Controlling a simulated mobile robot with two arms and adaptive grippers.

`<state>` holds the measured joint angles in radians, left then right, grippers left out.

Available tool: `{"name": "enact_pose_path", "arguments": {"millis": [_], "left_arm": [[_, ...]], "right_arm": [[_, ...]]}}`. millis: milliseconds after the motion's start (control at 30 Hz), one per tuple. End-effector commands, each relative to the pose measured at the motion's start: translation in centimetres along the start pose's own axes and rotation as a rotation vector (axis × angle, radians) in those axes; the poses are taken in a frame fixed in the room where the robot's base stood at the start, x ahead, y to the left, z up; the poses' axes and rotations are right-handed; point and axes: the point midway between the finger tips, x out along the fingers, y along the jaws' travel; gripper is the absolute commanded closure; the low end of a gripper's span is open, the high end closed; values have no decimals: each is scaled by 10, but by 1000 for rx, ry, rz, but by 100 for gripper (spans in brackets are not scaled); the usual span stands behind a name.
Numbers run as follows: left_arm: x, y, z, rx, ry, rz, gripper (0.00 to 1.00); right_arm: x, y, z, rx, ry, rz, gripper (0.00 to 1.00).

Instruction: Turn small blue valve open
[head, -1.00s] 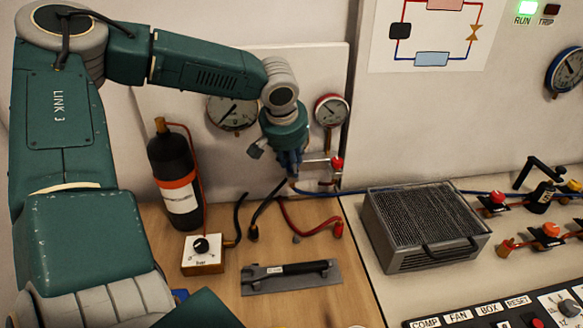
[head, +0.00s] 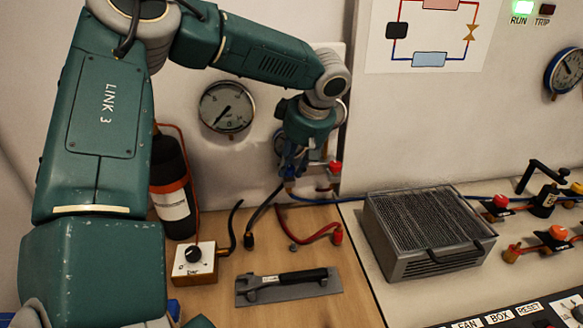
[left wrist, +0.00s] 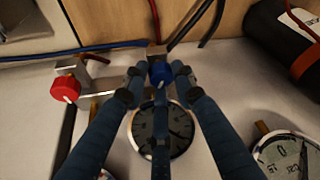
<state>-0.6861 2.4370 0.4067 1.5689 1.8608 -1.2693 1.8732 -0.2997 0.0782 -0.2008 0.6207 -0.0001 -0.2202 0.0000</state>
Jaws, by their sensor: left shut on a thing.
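The small blue valve (left wrist: 161,73) shows in the left wrist view as a round blue knob on a brass-coloured fitting near the wall. My left gripper (left wrist: 158,80) has its blue fingers around this knob and is shut on it. In the head view my left gripper (head: 290,167) points down by the back panel, and its fingers and wrist hide the blue knob. The knob's exact turn angle cannot be told. My right gripper is in neither view.
A red knob (head: 335,166) sits just right of the gripper, also in the left wrist view (left wrist: 65,88). A large gauge (head: 228,108) is on the panel to the left. A black bottle (head: 172,200), a dial box (head: 194,264), hoses and a grey ribbed box (head: 425,230) stand around.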

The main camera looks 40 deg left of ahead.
Motion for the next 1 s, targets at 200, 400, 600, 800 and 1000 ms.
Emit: {"name": "enact_pose_path", "arguments": {"millis": [200, 400, 600, 800, 1000], "left_arm": [[-2, 3, -6, -142, 14, -51, 100], [-2, 3, -7, -227, 14, -86, 100], [-2, 2, -7, -267, 13, -104, 100], [-2, 2, -7, -277, 12, -109, 100], [-1, 2, -7, -277, 12, -110, 100]], "right_arm": [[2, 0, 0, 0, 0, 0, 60], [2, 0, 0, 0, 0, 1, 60], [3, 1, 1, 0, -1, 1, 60], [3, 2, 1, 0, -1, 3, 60], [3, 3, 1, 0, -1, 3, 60]]}}
